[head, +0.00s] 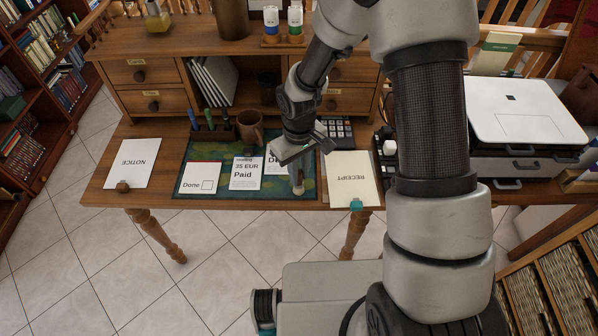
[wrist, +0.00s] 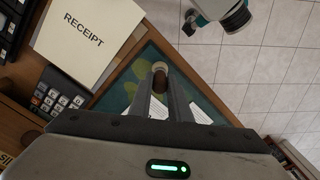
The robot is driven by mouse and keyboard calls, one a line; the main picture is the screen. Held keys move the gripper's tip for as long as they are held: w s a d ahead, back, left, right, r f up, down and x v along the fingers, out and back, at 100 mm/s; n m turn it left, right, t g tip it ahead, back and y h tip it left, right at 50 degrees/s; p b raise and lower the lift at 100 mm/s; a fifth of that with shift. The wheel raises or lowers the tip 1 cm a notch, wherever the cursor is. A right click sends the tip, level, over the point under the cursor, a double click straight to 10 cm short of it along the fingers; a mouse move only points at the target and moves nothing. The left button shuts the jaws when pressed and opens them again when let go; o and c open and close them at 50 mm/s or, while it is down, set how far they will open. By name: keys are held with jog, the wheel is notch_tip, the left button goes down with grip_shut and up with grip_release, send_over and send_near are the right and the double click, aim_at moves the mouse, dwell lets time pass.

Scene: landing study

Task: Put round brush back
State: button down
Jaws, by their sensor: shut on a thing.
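My gripper (head: 296,164) is over the front right part of the green desk mat (head: 222,192), near its right edge. It is shut on the round brush (head: 297,182), a small piece with a brown body and a pale end that points down. In the wrist view the brush (wrist: 160,68) shows as a brown and pale round end between the two fingertips (wrist: 161,82). Most of it is hidden by the fingers. I cannot tell whether its lower end touches the mat.
Several cards lie on the mat, including a Done card (head: 201,176) and a Paid card (head: 246,173). Behind them stand a pen holder (head: 212,133) and a brown mug (head: 250,127). A receipt sheet (head: 350,180) lies right, a calculator (head: 338,131) behind it, a notice (head: 134,163) left.

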jog(key=c, duration=1.6)
grip_release()
jog(key=shift+f, duration=0.15)
jog(key=shift+c, duration=0.2)
